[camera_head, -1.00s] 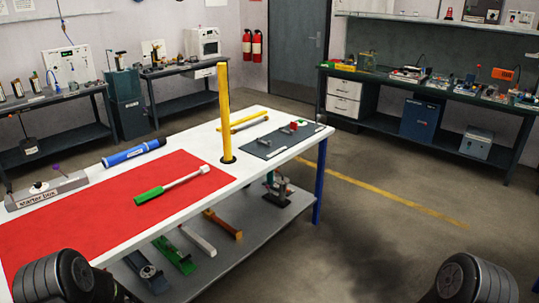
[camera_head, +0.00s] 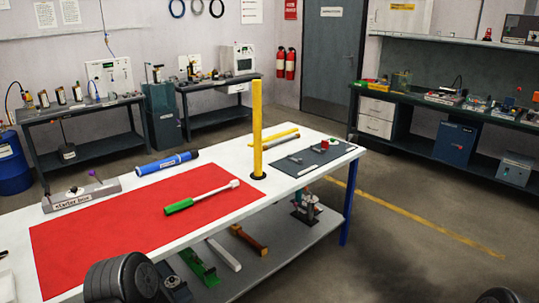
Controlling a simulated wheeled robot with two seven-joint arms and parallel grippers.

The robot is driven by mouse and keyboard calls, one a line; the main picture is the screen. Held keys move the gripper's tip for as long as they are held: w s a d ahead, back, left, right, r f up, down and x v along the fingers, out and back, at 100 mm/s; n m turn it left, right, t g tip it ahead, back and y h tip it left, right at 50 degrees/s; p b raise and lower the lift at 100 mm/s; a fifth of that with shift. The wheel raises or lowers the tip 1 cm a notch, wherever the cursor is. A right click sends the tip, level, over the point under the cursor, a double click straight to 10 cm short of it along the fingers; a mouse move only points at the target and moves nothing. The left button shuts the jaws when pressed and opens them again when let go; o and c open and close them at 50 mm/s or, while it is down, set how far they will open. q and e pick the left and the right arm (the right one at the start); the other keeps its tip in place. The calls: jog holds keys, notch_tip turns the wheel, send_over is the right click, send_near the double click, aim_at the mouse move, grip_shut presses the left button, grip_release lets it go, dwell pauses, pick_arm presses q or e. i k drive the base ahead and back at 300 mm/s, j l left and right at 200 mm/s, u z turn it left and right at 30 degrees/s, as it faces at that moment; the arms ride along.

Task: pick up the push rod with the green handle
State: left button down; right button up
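The push rod (camera_head: 203,196) has a green handle (camera_head: 179,206) and a pale shaft ending in a white tip. It lies on the red mat (camera_head: 100,233) on the white table, with the handle towards the left and the tip towards the upper right. Dark rounded parts of my arms show at the bottom edge, one left of centre and one at the lower right. Neither gripper's fingers are visible, and nothing touches the rod.
A yellow post (camera_head: 257,135) stands on the table just right of the rod's tip. A blue cylinder (camera_head: 167,162) lies behind the mat, and a starter box (camera_head: 82,196) stands at its left. A dark mat (camera_head: 333,153) holds small parts at the far right.

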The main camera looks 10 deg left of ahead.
aim_at(179, 207)
jog(key=i+j+z, duration=0.2)
jog(key=i+j, duration=0.2)
jog(key=i+j+z, duration=0.25)
jog(key=j, duration=0.25)
jog(key=i+j+z, duration=0.2)
jog(key=i+j, duration=0.25)
jog(key=j, duration=0.1)
